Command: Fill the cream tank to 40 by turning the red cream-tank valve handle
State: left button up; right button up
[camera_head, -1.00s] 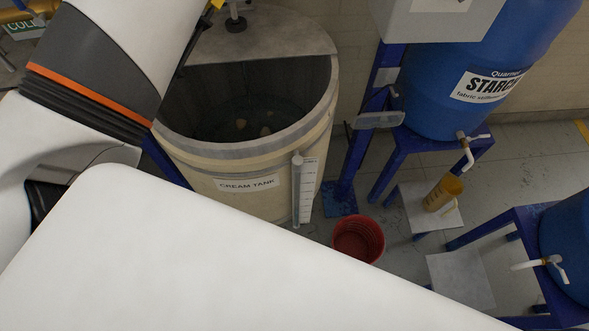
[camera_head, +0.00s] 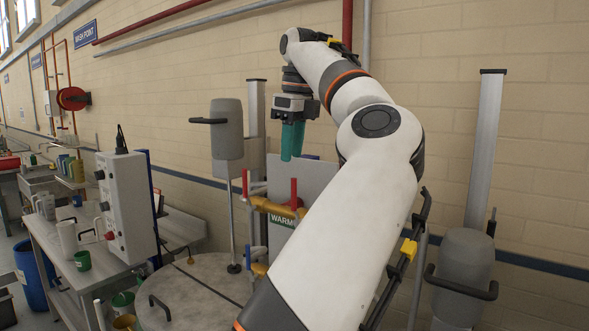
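The tank's grey round lid (camera_head: 185,300) shows at the bottom centre-left; the tank's gauge and label are out of view. I cannot tell which is the cream-tank valve handle. My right gripper is out of view.
A grey mixer motor (camera_head: 227,130) on a pole stands left of the pipe, and another grey motor (camera_head: 463,265) is at the right. A control box (camera_head: 127,205) and a bench with jugs are at the left. The brick wall is behind.

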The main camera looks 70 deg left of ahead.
pick_arm(q)
jog(key=shift+s+a+r+t+h+p, duration=0.1)
jog(key=shift+r+t+h+p, duration=0.2)
jog(key=shift+r+h, duration=0.35)
jog(key=b, duration=0.2)
send_over(294, 209)
jog(key=shift+n, duration=0.3)
jog(key=f, duration=0.5)
jog(key=shift+w+a+f, duration=0.15)
jog(key=shift+w+f, duration=0.1)
jog(key=shift+f, duration=0.05)
jog(key=f, duration=0.2)
jog(key=f+p, duration=0.1)
jog(key=f, duration=0.2)
jog(key=shift+s+a, duration=0.1)
jog(key=shift+a, duration=0.1)
jog(key=shift+f, duration=0.7)
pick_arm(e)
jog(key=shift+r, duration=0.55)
pick_arm(q)
grip_shut()
